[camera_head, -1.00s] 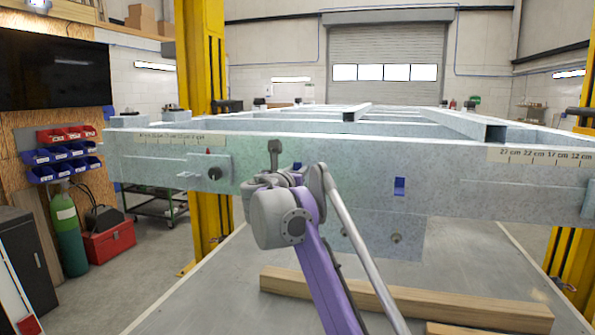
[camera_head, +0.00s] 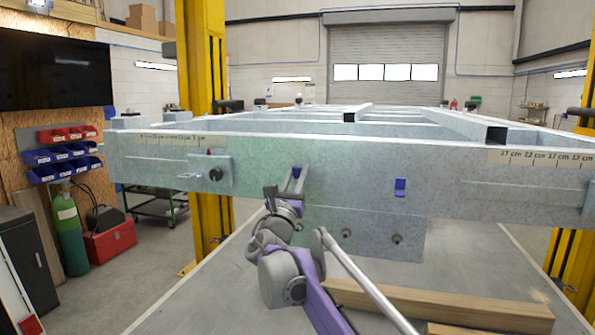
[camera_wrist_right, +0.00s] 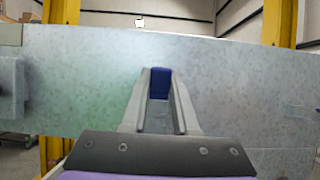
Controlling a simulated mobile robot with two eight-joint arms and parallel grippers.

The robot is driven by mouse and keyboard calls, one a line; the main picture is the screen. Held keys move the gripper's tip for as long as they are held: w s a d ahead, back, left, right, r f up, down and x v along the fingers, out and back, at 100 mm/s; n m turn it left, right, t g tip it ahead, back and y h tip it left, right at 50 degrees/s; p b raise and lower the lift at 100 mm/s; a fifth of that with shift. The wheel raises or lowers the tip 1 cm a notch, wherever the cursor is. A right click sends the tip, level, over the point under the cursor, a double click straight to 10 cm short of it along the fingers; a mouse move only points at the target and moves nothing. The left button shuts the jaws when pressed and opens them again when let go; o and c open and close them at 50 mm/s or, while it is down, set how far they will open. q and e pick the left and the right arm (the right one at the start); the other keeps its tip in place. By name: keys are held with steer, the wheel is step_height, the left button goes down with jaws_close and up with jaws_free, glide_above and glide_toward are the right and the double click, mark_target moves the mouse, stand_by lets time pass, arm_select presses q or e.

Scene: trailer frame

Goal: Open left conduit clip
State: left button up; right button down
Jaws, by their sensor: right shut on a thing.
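The left conduit clip is a small blue piece on the front face of the grey metal frame beam. In the right wrist view the clip (camera_wrist_right: 160,84) sits between the fingertips of my right gripper (camera_wrist_right: 160,95). In the head view only a bit of its blue top (camera_head: 296,171) shows above my right gripper (camera_head: 286,186). The gripper is shut on this clip, its fingers along the clip's two sides. I cannot tell whether the clip is open or closed. A second blue clip (camera_head: 400,187) sits on the beam farther right. My left gripper is not in view.
The frame beam (camera_head: 340,160) spans the view, with a bracket and black knob (camera_head: 215,174) at left. Bolts (camera_head: 397,239) sit on a plate below. Wooden beams (camera_head: 440,302) lie on the platform. Yellow posts (camera_head: 201,60) stand at both sides.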

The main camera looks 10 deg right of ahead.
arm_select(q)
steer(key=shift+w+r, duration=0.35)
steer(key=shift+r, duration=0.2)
arm_select(e)
steer(key=shift+s+r+t+h, duration=0.1)
steer(key=shift+t+h, duration=0.2)
steer(key=shift+t, duration=0.2)
arm_select(q)
steer(key=shift+p, duration=0.3)
arm_select(e)
steer(key=c, duration=0.7)
jaws_free()
steer(key=shift+o, duration=0.2)
steer(key=shift+s+a+f, duration=0.2)
steer(key=shift+s+f, duration=0.05)
steer(key=shift+f, duration=0.2)
arm_select(q)
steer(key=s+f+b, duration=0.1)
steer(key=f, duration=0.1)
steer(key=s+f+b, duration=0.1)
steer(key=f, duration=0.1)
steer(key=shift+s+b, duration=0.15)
steer(key=shift+b, duration=0.25)
arm_select(e)
steer(key=v, duration=0.9)
steer(key=shift+s+f, duration=0.2)
steer(key=shift+s, duration=0.15)
